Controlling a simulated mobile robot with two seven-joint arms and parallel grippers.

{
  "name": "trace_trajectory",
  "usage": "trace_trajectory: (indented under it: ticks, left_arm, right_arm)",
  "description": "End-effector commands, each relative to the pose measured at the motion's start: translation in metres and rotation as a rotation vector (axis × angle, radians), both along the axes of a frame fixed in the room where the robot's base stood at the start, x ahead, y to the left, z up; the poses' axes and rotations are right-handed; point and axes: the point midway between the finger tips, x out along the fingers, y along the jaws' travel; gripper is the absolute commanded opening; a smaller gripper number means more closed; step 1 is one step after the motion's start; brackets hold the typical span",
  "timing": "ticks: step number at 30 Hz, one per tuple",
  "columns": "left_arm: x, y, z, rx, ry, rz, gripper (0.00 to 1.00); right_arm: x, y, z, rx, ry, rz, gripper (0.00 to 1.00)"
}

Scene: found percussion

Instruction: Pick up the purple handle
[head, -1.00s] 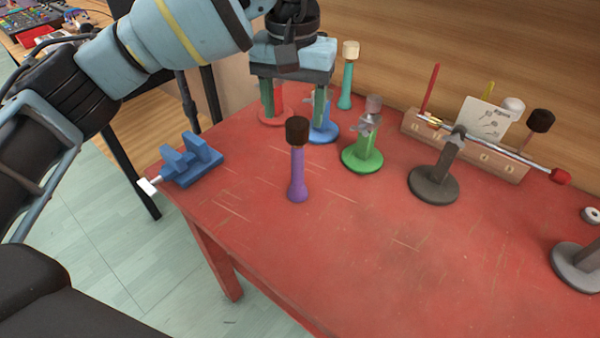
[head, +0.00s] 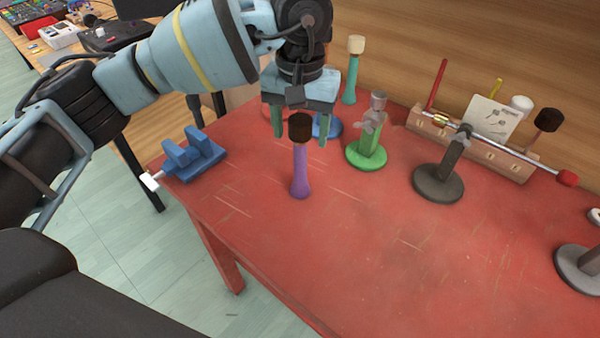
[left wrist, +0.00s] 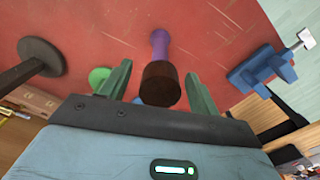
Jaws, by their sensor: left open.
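The purple handle (head: 300,172) stands upright on the red table with a dark brown head on top. It also shows in the left wrist view (left wrist: 160,45), its brown head nearest the camera. My left gripper (head: 301,140) is open, its two green fingers pointing down behind the handle's head in the head view. In the left wrist view the fingers (left wrist: 157,90) lie on either side of the brown head, with gaps between; whether they are level with it is hard to tell. My right gripper is not in view.
A blue vise (head: 195,155) sits at the table's left edge. A green stand (head: 367,150), a dark grey stand (head: 438,183) and a teal handle (head: 350,85) stand behind and to the right. A wooden rack (head: 480,152) is at the back. The red table's (head: 400,270) front is clear.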

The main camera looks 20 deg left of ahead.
Motion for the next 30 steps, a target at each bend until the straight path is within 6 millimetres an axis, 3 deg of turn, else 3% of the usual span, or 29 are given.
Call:
trace_trajectory:
  ticks: [4, 11, 25, 30]
  left_arm:
    - [0.000, 0.000, -0.018, 0.001, 0.000, 0.000, 0.62]
    - [0.000, 0.000, -0.021, 0.001, -0.001, 0.000, 0.62]
    - [0.000, 0.000, -0.021, 0.001, -0.001, 0.000, 0.03]
    - [0.000, 0.000, -0.020, 0.000, -0.002, 0.000, 0.00]
  right_arm:
    - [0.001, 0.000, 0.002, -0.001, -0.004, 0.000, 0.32]
    - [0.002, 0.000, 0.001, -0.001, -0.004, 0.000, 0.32]
    - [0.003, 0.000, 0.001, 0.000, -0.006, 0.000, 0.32]
    - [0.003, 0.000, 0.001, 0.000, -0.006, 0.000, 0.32]
